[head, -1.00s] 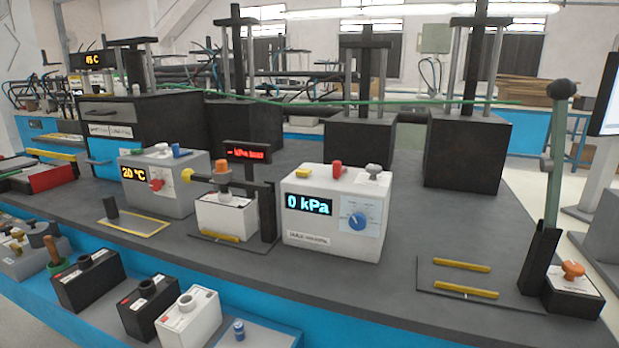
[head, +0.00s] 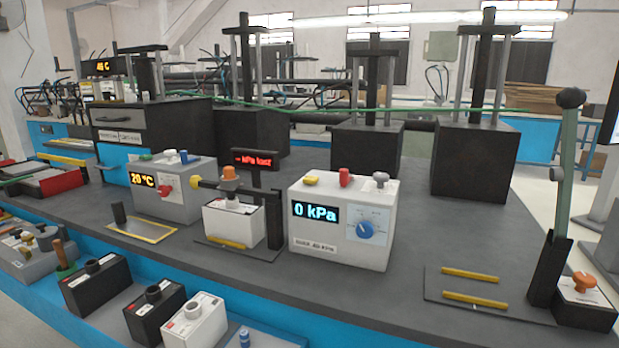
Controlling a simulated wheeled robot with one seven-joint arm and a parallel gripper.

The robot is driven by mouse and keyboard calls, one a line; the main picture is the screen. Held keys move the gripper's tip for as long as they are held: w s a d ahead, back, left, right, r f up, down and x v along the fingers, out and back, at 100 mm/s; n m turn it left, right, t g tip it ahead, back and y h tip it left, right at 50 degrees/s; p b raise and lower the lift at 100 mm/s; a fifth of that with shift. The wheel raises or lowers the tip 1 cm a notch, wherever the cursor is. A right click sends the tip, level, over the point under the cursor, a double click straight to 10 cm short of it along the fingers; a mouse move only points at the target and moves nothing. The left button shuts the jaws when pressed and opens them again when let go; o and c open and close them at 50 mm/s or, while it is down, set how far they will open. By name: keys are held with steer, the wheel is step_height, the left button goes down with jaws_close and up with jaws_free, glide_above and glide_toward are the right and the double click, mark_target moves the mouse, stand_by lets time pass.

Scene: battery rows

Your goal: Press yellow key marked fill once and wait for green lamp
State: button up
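A white box (head: 338,255) with a lit "0 kPa" display (head: 316,212) and a blue dial (head: 365,229) stands on the dark bench in the middle of the head view. On its top are a yellow key (head: 311,180) at the left, a red key (head: 344,177) in the middle and a grey knob (head: 381,180) at the right. Any lettering on the yellow key is too small to read. I cannot make out a lit green lamp on this box. My gripper is not in view.
Left of it, a small white box (head: 229,225) sits in a black frame with a red-lit sign (head: 255,159). A grey "20 °C" box (head: 174,195) stands further left. A tall lever (head: 566,170) rises at the right.

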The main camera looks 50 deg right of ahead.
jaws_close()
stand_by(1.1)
